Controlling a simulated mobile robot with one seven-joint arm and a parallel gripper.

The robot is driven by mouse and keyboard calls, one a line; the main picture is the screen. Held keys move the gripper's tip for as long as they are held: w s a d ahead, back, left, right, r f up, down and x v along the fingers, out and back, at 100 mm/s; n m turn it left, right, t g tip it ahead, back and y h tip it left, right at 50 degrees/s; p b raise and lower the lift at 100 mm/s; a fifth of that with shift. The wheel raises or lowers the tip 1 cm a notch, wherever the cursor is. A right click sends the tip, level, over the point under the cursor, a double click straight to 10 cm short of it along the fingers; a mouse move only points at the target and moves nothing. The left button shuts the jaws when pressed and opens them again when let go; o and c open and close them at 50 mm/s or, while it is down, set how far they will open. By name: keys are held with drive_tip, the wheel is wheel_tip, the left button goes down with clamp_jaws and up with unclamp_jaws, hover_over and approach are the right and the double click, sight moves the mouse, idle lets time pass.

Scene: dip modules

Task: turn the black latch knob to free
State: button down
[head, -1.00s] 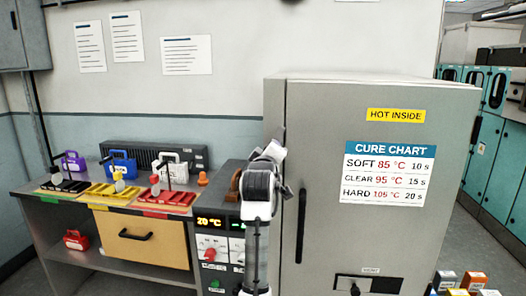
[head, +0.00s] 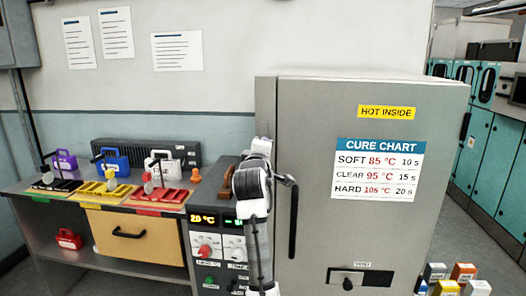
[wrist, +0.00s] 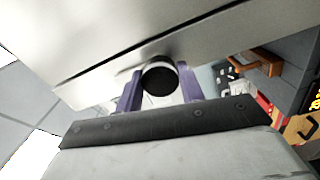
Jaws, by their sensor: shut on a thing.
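In the head view my arm stands in front of the left edge of the oven (head: 310,110). The knob and my fingertips cannot be made out there, and the knob's turned angle is hard to read.
The oven's black vertical handle (head: 292,225) is close to the right of my arm. A control panel (head: 221,247) and a brown handle (head: 228,182) are close to its left. A bench (head: 60,212) with coloured trays stands farther left. Small boxes (head: 463,272) stand at the lower right.

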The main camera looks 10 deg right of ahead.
drive_tip(key=c, duration=0.9)
unclamp_jaws()
drive_tip(key=b+v, duration=0.4)
drive_tip(key=v, duration=1)
drive_tip(key=shift+b, duration=0.4)
